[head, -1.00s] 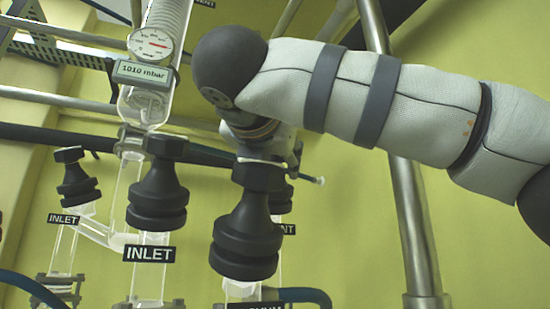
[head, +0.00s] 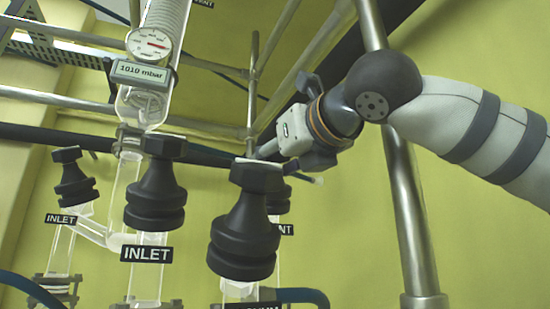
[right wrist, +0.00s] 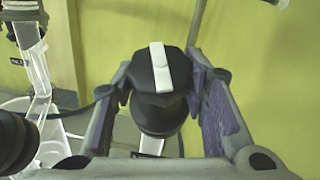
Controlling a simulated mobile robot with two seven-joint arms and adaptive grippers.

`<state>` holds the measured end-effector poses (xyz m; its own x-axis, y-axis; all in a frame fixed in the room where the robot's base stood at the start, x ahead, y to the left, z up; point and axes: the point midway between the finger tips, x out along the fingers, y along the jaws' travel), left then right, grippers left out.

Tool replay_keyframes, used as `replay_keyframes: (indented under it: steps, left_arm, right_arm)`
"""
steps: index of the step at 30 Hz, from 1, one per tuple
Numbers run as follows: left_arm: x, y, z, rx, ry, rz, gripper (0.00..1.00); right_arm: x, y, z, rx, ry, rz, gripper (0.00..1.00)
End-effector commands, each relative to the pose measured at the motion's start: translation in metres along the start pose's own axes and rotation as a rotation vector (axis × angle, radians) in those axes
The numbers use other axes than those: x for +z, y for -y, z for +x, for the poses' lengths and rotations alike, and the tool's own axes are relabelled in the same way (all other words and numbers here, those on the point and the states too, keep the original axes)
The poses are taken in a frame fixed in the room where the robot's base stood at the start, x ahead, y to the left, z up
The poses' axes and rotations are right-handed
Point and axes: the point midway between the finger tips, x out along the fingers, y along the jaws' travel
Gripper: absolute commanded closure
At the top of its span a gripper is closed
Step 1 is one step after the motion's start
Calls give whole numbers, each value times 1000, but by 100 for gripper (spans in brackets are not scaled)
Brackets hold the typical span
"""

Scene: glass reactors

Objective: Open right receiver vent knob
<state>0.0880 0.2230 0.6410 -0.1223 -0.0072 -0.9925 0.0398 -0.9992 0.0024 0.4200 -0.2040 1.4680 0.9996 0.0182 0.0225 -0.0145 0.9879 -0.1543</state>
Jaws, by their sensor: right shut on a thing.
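The vent knob (head: 279,200) is black and stands upright at the centre of the head view, partly hidden behind the nearer knob above the vacuum label. Its label (head: 287,230) shows only its end letters. In the right wrist view the knob (right wrist: 160,75) has a white stripe on top and sits between the two fingers. My right gripper (head: 280,159) reaches it from the upper right and is shut on its top part. The fingers (right wrist: 160,92) lie one on each side of it. My left gripper is not in view.
The large vacuum knob (head: 245,225) stands just in front. Two inlet knobs (head: 156,190) (head: 74,182) stand to the left. A gauge (head: 149,44) and a 1010 mbar display (head: 140,74) hang above. A metal post (head: 412,220) rises on the right beside my arm.

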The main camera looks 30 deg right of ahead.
Motion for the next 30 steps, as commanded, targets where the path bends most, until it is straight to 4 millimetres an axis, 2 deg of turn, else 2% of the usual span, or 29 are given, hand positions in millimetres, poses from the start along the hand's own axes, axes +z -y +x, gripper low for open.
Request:
replay_keyframes:
  steps: [9, 22, 23, 25, 30]
  left_arm:
    - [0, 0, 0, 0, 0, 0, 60]
    - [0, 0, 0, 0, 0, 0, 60]
    - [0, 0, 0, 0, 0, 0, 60]
    - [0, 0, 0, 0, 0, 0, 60]
    - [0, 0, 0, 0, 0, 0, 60]
  right_arm:
    - [0, 1, 0, 66, 1, -33, 88]
    - [0, 1, 1, 72, 1, -38, 88]
    - [0, 1, 0, 72, 1, -38, 56]
    - [0, 1, 0, 72, 0, -38, 40]
    - [0, 1, 0, 73, 0, -38, 39]
